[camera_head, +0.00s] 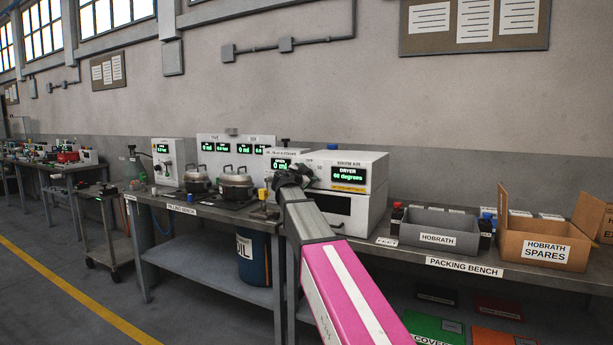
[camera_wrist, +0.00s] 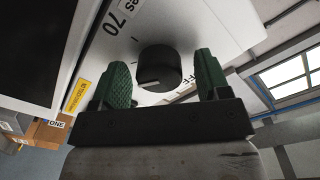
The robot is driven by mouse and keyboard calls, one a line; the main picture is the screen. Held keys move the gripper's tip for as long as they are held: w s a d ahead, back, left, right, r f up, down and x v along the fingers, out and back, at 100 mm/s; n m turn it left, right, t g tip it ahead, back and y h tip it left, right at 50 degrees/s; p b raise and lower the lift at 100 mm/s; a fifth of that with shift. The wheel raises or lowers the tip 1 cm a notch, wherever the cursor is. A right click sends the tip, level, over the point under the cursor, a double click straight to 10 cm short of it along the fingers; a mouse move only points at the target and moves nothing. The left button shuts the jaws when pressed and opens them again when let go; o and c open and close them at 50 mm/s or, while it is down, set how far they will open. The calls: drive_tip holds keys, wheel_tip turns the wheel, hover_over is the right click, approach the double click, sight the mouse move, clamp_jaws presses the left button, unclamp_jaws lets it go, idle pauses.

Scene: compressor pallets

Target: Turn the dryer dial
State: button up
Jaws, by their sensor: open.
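The dryer (camera_head: 360,191) is a white box with a green display reading "DRYER 60 degrees". It stands on the bench right of centre in the head view. Its dial (camera_wrist: 160,68) is a round black knob with a pale pointer line, on a white panel in the wrist view. The dial is hidden behind my arm in the head view. My gripper (camera_wrist: 166,84) is open, with one green finger on each side of the dial. Gaps show between the fingers and the knob, so neither finger appears to touch it.
The packing bench (camera_head: 464,266) holds a grey Hobrath bin (camera_head: 438,239) and an open cardboard box (camera_head: 540,250) to the right. Pots (camera_head: 235,186) stand on the filling bench at left. A yellow label (camera_wrist: 77,96) is beside the dial panel.

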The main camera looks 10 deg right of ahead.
drive_tip(key=c, duration=0.9)
